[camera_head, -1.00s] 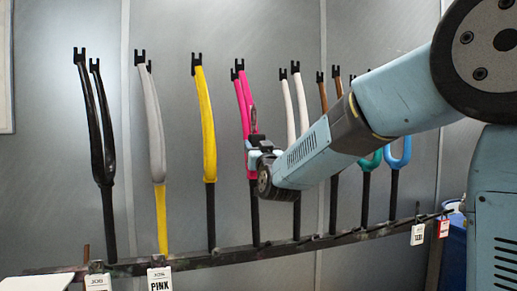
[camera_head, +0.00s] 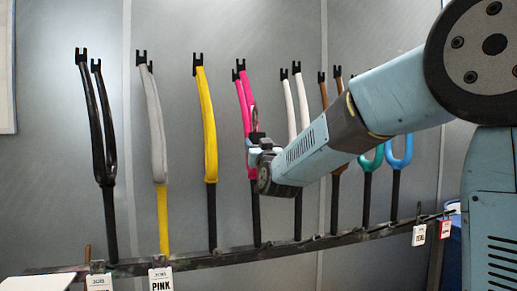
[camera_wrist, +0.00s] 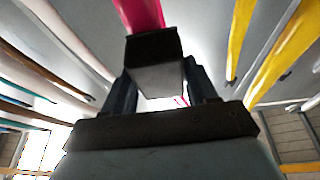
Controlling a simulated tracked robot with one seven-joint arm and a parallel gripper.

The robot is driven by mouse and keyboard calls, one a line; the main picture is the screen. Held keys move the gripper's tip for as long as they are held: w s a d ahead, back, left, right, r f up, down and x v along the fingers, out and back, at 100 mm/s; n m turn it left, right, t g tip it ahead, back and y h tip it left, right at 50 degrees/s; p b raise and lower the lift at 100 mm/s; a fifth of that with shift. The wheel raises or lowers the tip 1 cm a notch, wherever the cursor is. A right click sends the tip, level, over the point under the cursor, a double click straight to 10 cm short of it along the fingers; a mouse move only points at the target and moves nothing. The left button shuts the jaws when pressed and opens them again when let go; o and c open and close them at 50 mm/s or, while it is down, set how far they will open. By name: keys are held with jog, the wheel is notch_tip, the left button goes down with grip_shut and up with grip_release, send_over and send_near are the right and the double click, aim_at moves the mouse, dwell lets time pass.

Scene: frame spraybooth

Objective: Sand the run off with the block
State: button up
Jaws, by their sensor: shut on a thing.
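My gripper (camera_head: 257,140) is shut on a dark block (camera_wrist: 154,62), gripped between its two fingers in the wrist view. The gripper is at the pink fork (camera_head: 243,98), partly covering its lower part in the head view. In the wrist view the pink fork (camera_wrist: 140,14) rises just beyond the block's upper end. I cannot tell whether the block touches the paint. The run on the paint cannot be made out.
A dark rack rail (camera_head: 205,261) carries several upright forks. A yellow fork (camera_head: 206,120) stands left of the pink one and a white fork (camera_head: 303,100) stands close on its right. A grey wall is behind.

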aim_at(254, 111)
jog(key=shift+r, duration=1.45)
jog(key=shift+w+a+r, duration=0.15)
jog(key=shift+w+r, duration=0.05)
jog(key=shift+r, duration=1.65)
jog(key=shift+w+a+r, duration=0.1)
jog(key=shift+w+r, duration=0.15)
jog(key=shift+r, duration=1.55)
jog(key=shift+w+a+r, duration=0.15)
jog(key=shift+w+r, duration=0.05)
jog(key=shift+r, duration=1.65)
jog(key=shift+f, duration=2.25)
jog(key=shift+s+d+f, duration=0.1)
jog(key=shift+s+f, duration=0.05)
jog(key=shift+f, duration=1.55)
jog(key=shift+s+d+f, duration=0.15)
jog(key=shift+s+f, duration=0.05)
jog(key=shift+f, duration=1.5)
jog(key=shift+s+d+f, duration=0.1)
jog(key=shift+s+f, duration=0.05)
jog(key=shift+f, duration=1.55)
jog(key=s+d, duration=0.1)
jog(key=s, duration=0.5)
jog(key=shift+d+r, duration=0.25)
jog(key=shift+s+d, duration=0.2)
jog(key=shift+s, duration=0.5)
jog(key=shift+s+d, duration=0.15)
jog(key=shift+s, duration=0.55)
